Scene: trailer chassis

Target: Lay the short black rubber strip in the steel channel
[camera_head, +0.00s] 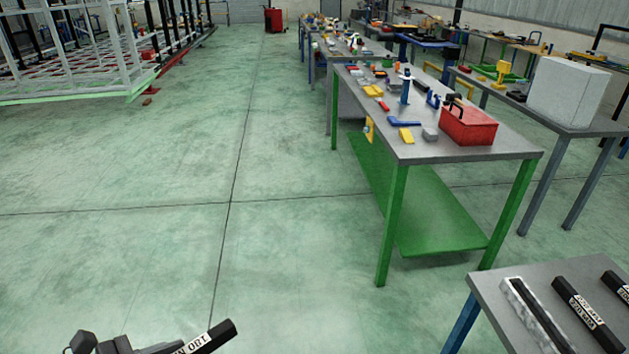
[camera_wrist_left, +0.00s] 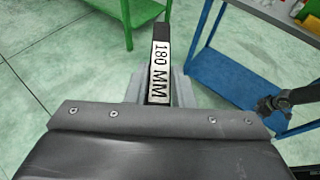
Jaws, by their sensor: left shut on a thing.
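A black rubber strip (camera_wrist_left: 161,52) with a white "180 MM" label is held between the grey fingers of my left gripper (camera_wrist_left: 160,88). In the head view, the held strip (camera_head: 222,333) shows at the bottom left, above the floor, beside my left gripper (camera_head: 150,349). The steel channel (camera_head: 513,292) lies on a grey table at the bottom right, well apart from my left gripper. Its inside looks dark; I cannot tell what is in it. A dark part at the right of the left wrist view looks like my right gripper (camera_wrist_left: 272,104); its jaws are unclear.
Two more labelled black strips (camera_head: 590,315), (camera_head: 617,284) lie right of the channel on the grey table (camera_head: 490,272). A green-legged workbench (camera_head: 390,225) with a red toolbox (camera_head: 468,126) stands behind. Open floor lies to the left.

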